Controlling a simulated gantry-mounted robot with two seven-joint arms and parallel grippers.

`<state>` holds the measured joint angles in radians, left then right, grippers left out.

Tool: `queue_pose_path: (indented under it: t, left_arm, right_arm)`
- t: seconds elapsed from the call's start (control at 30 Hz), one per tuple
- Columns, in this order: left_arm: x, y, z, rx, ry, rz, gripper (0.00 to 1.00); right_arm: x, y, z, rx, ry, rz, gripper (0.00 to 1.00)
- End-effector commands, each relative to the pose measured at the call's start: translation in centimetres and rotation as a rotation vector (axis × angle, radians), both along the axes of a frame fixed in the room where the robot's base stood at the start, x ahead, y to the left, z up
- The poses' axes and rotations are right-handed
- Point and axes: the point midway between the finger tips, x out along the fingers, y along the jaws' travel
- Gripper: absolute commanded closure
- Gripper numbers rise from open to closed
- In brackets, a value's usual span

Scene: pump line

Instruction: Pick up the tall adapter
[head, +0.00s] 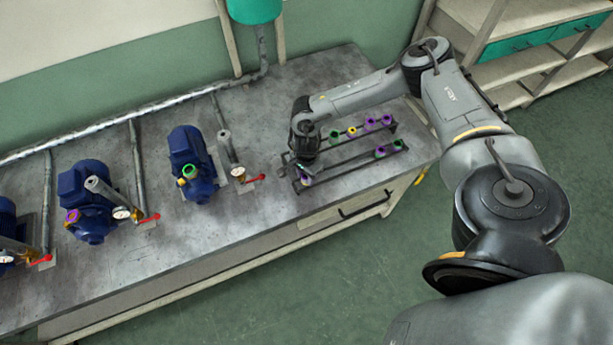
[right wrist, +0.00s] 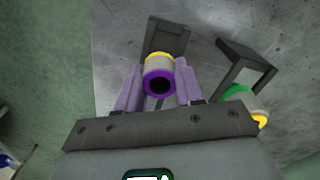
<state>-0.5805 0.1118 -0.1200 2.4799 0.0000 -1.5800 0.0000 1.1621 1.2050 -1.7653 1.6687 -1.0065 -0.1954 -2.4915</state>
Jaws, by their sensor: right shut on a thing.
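My right gripper (head: 303,172) is at the left end of the front rack rail. In the right wrist view its two fingers (right wrist: 159,88) are shut on a grey adapter (right wrist: 159,68) with a purple ring at the near end and a yellow ring at the far end. In the head view this adapter (head: 307,181) shows just below the gripper, partly covered by it. I cannot tell whether it is clear of the rack. My left gripper is not in view.
Other ringed adapters, such as a green one (head: 398,145) and a purple one (head: 387,120), stand on the dark rack rails. Blue pumps (head: 190,160) and red-handled valves (head: 255,178) stand to the left. The bench (head: 250,225) is bare along its front.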

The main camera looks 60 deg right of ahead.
Motion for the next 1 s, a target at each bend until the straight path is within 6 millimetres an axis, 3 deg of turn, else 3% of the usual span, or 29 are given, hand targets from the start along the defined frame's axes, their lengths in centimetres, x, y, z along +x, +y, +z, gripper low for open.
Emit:
queue_pose_path:
  t: [0.17,0.53,0.8,1.0]
  left_arm:
    - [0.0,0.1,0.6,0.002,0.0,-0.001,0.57]
    - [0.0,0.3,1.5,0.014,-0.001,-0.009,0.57]
    - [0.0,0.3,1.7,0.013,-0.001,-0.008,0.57]
    - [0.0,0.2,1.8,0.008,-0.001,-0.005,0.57]
  right_arm:
    - [0.1,0.0,2.9,0.001,-0.003,-0.001,0.95]
    - [-7.2,1.8,7.3,0.0,0.001,0.001,0.95]
    - [-10.4,2.7,9.2,0.0,0.0,0.0,0.95]
    - [-11.2,2.9,9.7,0.0,-0.001,0.0,0.95]
